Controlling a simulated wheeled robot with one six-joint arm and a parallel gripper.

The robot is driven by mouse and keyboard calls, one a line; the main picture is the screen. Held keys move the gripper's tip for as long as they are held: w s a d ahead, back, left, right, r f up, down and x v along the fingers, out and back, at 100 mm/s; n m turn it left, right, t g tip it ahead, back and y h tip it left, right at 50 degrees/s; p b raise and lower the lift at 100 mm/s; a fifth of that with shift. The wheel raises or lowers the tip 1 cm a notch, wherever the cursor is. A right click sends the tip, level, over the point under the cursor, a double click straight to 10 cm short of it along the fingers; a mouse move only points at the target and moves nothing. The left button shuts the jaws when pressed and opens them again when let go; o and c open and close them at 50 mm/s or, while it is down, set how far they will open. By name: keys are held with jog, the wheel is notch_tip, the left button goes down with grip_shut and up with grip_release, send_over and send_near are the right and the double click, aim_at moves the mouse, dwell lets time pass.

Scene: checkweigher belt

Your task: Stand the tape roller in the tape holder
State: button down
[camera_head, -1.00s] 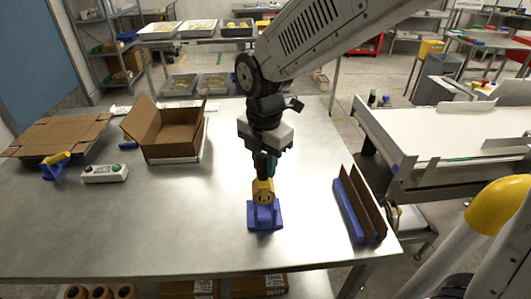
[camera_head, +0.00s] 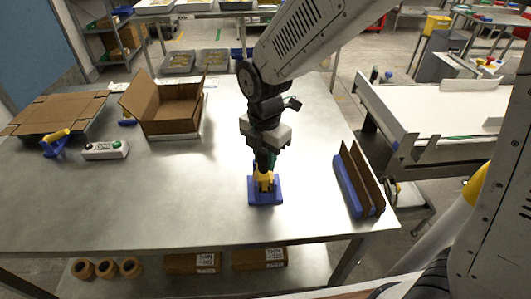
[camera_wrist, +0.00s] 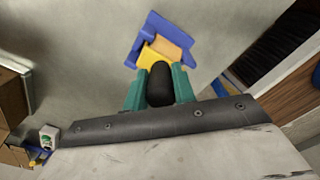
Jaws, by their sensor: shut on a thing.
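The tape roller (camera_head: 264,181) is yellow, with a black handle (camera_wrist: 160,84) and brown tape (camera_wrist: 170,47). My gripper (camera_head: 265,168) is shut on the handle, with its green fingers on both sides in the wrist view (camera_wrist: 160,88). The blue tape holder (camera_head: 264,198) stands on the table below the gripper; it also shows in the wrist view (camera_wrist: 151,24). The roller's lower part is at the holder, between its blue parts. Whether it rests fully on the holder's base cannot be told.
On the metal table (camera_head: 200,221), an open cardboard box (camera_head: 165,108), a button box (camera_head: 105,150) and a blue-and-yellow tool (camera_head: 55,143) are at the left. A blue rack with cardboard (camera_head: 350,186) stands to the right. The front of the table is clear.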

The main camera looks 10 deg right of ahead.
jog(key=c, duration=1.1)
grip_release()
jog(key=shift+o, duration=0.2)
notch_tip(320, 180, up, 8)
jog(key=shift+f, duration=0.1)
